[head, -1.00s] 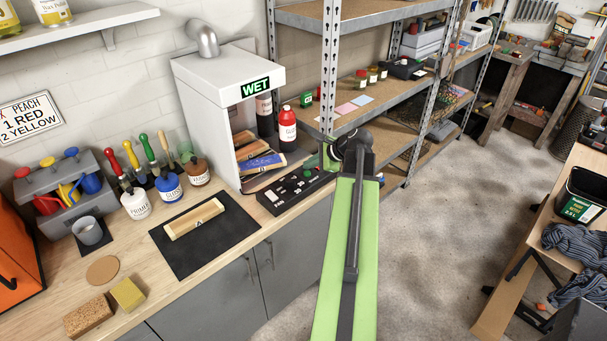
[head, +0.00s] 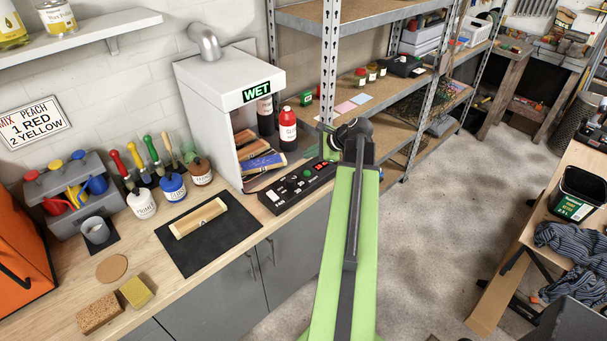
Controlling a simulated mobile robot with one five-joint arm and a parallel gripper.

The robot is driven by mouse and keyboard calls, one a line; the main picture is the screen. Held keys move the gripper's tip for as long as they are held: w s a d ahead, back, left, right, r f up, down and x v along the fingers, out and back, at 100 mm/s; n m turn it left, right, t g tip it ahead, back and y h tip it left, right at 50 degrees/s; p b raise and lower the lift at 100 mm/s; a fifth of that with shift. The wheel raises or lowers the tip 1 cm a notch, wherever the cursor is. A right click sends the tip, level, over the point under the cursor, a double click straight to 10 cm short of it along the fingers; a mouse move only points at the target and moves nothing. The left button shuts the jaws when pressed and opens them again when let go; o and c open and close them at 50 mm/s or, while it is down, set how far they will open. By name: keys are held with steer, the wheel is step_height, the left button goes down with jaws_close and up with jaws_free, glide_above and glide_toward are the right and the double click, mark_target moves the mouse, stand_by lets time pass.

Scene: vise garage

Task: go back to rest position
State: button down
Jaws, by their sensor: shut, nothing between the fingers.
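My arm, with a green link (head: 335,255) and a dark rod, reaches up from the bottom of the head view to a dark joint (head: 355,138). A small green part of my arm (head: 327,140) shows just left of that joint, in front of the shelf unit and beyond the control panel's right end. My gripper cannot be made out; it is hidden behind the arm or out of view.
A workbench (head: 205,285) on the left holds a black mat (head: 200,255) with a wooden block (head: 198,218), several bottles, and a white booth (head: 215,125) marked WET. A control panel (head: 290,190) lies near the arm. Metal shelves (head: 330,70) stand behind.

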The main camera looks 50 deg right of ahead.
mark_target(272, 188)
stand_by(0.4)
